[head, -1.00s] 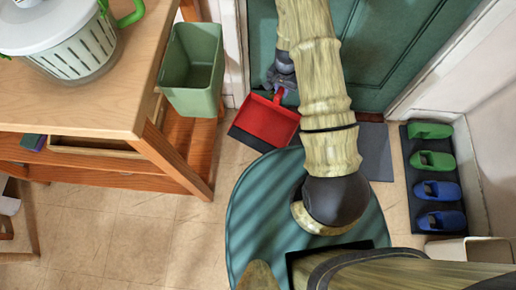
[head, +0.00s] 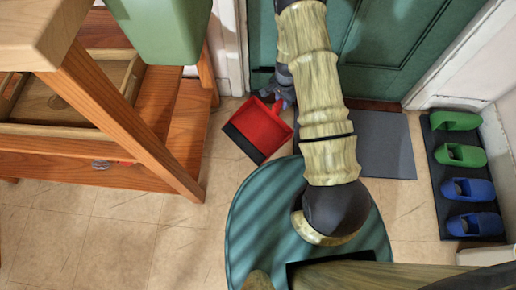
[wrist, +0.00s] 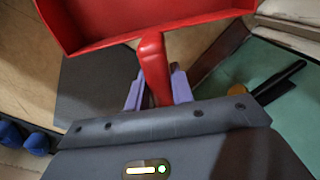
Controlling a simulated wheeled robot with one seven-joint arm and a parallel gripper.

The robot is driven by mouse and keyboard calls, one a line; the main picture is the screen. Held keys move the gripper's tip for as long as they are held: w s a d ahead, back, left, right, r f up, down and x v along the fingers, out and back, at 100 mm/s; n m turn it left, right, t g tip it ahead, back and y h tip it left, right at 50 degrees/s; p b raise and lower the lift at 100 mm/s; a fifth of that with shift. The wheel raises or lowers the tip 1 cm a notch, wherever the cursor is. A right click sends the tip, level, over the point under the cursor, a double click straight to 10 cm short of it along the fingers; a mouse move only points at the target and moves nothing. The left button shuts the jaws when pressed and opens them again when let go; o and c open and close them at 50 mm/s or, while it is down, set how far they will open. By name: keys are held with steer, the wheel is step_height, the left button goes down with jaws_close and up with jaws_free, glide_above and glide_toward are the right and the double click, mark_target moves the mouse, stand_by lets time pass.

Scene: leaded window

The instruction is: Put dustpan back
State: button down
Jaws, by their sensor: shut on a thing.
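The red dustpan (head: 264,126) with a dark front lip hangs from my gripper (head: 284,101) in the head view, between the wooden table and the green door. In the wrist view, the dustpan (wrist: 100,25) fills the top, and its red handle (wrist: 153,62) runs down between the purple fingertips of my gripper (wrist: 156,90). The gripper is shut on this handle. My arm hides part of the gripper in the head view. I cannot tell how high the dustpan is above the floor.
A wooden table with lower shelves (head: 165,155) stands at the left, with a green bin (head: 160,30) at its side. A green door (head: 385,50) and grey mat (head: 375,145) lie behind my arm. Green and blue shoes (head: 460,155) line a dark tray at right. Floor at lower left is clear.

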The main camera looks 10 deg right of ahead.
step_height(320, 180, down, 4)
steer(key=shift+r+m+b, duration=0.15)
steer(key=shift+m+b, duration=0.15)
steer(key=shift+b, duration=0.65)
step_height(320, 180, down, 6)
steer(key=b, duration=0.4)
steer(key=shift+f, duration=0.2)
step_height(320, 180, down, 4)
steer(key=b, duration=0.2)
steer(key=shift+r+b, duration=0.15)
steer(key=shift+b, duration=0.2)
steer(key=shift+r, duration=0.1)
